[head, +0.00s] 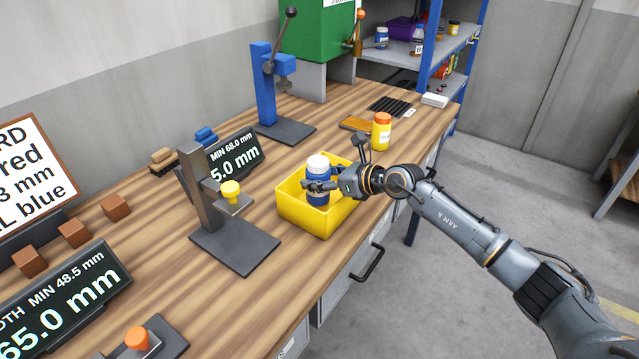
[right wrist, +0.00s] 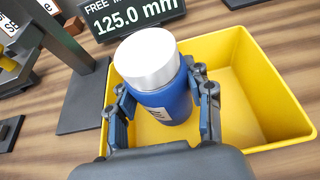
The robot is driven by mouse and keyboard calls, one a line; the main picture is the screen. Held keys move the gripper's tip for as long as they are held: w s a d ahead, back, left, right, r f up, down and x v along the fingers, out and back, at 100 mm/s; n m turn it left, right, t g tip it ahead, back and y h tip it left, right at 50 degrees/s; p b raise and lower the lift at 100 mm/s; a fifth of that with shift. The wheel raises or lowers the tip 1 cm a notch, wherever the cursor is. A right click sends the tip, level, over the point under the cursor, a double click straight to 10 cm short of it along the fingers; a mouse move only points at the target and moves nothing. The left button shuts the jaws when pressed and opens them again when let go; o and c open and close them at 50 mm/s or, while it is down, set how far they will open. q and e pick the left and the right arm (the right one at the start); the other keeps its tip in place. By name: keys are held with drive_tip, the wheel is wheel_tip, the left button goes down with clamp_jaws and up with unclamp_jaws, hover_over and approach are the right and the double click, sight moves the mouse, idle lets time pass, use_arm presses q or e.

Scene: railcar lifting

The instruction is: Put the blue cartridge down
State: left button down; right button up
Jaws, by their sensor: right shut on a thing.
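The blue cartridge (head: 318,188) has a white cap and stands upright inside the yellow bin (head: 295,211) on the wooden bench. My right gripper (head: 322,187) reaches over the bin from the right and is shut on the cartridge. In the right wrist view the cartridge (right wrist: 160,88) sits between the two fingers of the gripper (right wrist: 160,113), towards the bin's left part. The rest of the bin (right wrist: 262,85) is empty there. The cartridge's bottom is hidden, so I cannot tell whether it touches the bin floor. My left gripper is not in view.
A grey gauge stand (head: 232,238) with a yellow knob is left of the bin, with a display (head: 236,158) behind. A yellow bottle with an orange cap (head: 381,134) stands beyond the bin. A blue press (head: 265,95) stands farther back. The bench front has free room.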

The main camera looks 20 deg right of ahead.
wheel_tip(320, 180, down, 3)
drive_tip(key=shift+r, duration=0.1)
drive_tip(key=shift+f, duration=0.2)
drive_tip(key=o, duration=1.3)
drive_tip(key=shift+r, duration=0.3)
drive_tip(key=b+v, duration=0.1)
drive_tip(key=v, duration=1.1)
drive_tip(key=shift+b, duration=0.4)
